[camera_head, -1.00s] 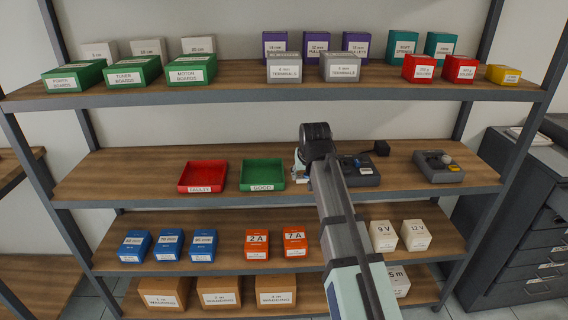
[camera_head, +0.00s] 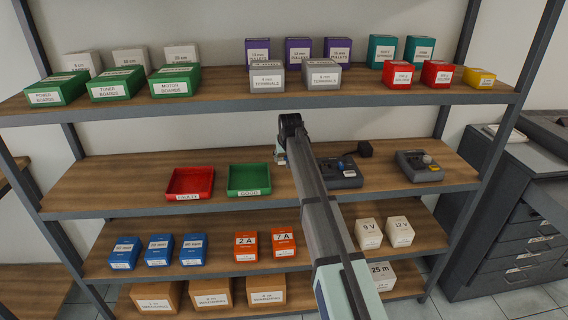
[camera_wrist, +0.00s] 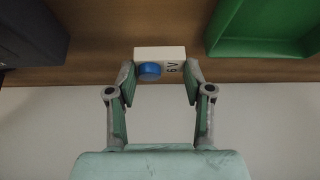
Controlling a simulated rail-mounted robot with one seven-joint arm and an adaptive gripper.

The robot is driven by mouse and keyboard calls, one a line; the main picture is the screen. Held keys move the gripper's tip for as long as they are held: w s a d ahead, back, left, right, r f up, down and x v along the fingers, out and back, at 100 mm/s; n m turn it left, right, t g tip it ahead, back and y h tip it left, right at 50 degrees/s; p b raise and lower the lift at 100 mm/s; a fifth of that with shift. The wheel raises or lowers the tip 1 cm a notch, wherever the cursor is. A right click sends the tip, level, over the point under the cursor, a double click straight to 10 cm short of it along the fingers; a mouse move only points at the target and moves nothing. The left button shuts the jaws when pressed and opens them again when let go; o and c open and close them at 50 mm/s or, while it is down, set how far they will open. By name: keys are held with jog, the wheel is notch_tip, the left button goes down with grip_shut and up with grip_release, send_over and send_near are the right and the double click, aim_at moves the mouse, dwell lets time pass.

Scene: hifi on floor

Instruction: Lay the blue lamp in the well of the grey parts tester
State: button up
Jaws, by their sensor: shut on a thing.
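The blue lamp (camera_wrist: 150,70) has a round blue cap on a white block marked 6 V. My gripper (camera_wrist: 160,82) is shut on the white block, with one finger at each side, in the wrist view. In the head view my gripper (camera_head: 281,156) is over the middle shelf, just right of the green tray, and the lamp is mostly hidden there. A dark grey device (camera_head: 346,181) sits right of my gripper, partly behind my arm. Another grey device (camera_head: 420,174) with a small knob stands farther right. I cannot tell which is the parts tester; no well is clear.
The green GOOD tray (camera_head: 249,193) and red FAULTY tray (camera_head: 189,197) sit left of my gripper, and both look empty. A black block (camera_head: 365,149) is behind the nearer device. Boxes fill the shelves above and below. The middle shelf's left end is clear.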

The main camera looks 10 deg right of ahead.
aim_at(284, 163)
jog(key=shift+f+p, duration=0.7)
jog(key=shift+f, duration=1.2)
jog(key=shift+w+f+p, duration=0.2)
jog(key=shift+p, duration=0.1)
jog(key=shift+f, duration=0.15)
jog(key=shift+f, duration=0.1)
jog(key=o, duration=0.9)
jog(key=shift+o, duration=0.2)
jog(key=shift+b+v, duration=1.15)
jog(key=shift+v, duration=2.75)
